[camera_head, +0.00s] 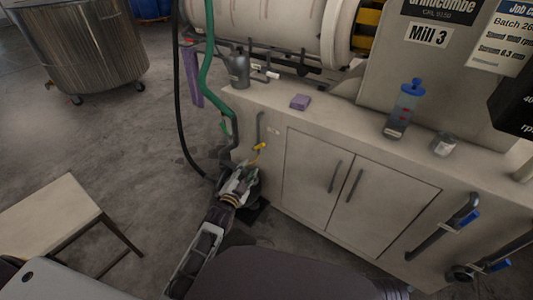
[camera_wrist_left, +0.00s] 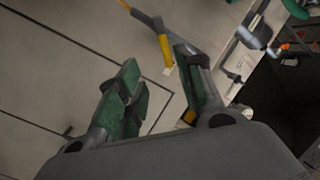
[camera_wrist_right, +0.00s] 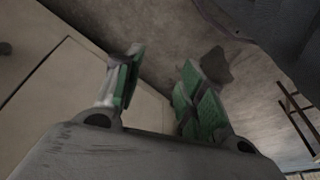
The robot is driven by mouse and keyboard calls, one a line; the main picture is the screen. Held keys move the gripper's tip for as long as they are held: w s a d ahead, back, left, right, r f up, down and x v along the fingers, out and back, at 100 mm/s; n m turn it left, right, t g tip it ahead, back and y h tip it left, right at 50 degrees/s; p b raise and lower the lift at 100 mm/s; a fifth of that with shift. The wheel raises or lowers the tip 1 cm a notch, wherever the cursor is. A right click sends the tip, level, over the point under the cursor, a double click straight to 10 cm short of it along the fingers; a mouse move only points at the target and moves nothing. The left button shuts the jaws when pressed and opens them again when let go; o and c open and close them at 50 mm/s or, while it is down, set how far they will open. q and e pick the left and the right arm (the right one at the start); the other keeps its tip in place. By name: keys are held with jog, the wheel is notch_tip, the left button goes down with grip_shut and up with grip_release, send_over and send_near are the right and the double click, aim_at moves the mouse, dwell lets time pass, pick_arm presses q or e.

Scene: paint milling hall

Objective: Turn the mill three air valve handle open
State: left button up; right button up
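A small yellow valve handle (camera_head: 260,147) sticks out low at the left end of the cabinet below the mill labelled Mill 3 (camera_head: 430,36). In the left wrist view the yellow handle (camera_wrist_left: 166,52) lies just beyond the gap between my fingertips, with no clear contact. My left gripper (camera_head: 238,180) is open and empty, below and left of the handle in the head view. My right gripper (camera_wrist_right: 160,80) is open and empty in its wrist view, near a pale panel and the floor; I cannot make it out in the head view.
A green hose (camera_head: 205,75) and a black hose (camera_head: 178,110) hang at the cabinet's left end. Blue-handled valves (camera_head: 468,218) sit at the right front. A stool (camera_head: 50,215) and steel vat (camera_head: 80,45) are left.

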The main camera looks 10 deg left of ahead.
aim_at(260, 147)
pick_arm(q)
jog(key=shift+d+r, duration=0.25)
jog(key=shift+r, duration=0.45)
pick_arm(e)
jog(key=shift+s+d+r, duration=0.1)
jog(key=shift+s+r, duration=0.25)
jog(key=shift+r, duration=0.1)
pick_arm(q)
jog(key=shift+w, duration=0.15)
jog(key=shift+w+d+b, duration=0.15)
jog(key=shift+w+b, duration=0.45)
jog(key=shift+w, duration=1.3)
jog(key=shift+w+d+b, duration=0.15)
jog(key=shift+w+b, duration=0.4)
jog(key=shift+w, duration=1.3)
jog(key=shift+w+d+b, duration=0.15)
jog(key=shift+w+b, duration=0.45)
jog(key=shift+w, duration=1.3)
jog(key=shift+w+d+b, duration=0.1)
jog(key=shift+w+b, duration=0.2)
jog(key=shift+w, duration=0.8)
pick_arm(e)
jog(key=shift+w+a+f+t+y, duration=0.25)
jog(key=shift+a+f+t, duration=0.05)
jog(key=shift+a+f, duration=0.25)
jog(key=shift+w+a+f+t+y, duration=0.2)
jog(key=shift+a+f+t+y, duration=0.1)
jog(key=shift+a+f, duration=0.2)
jog(key=shift+s, duration=0.1)
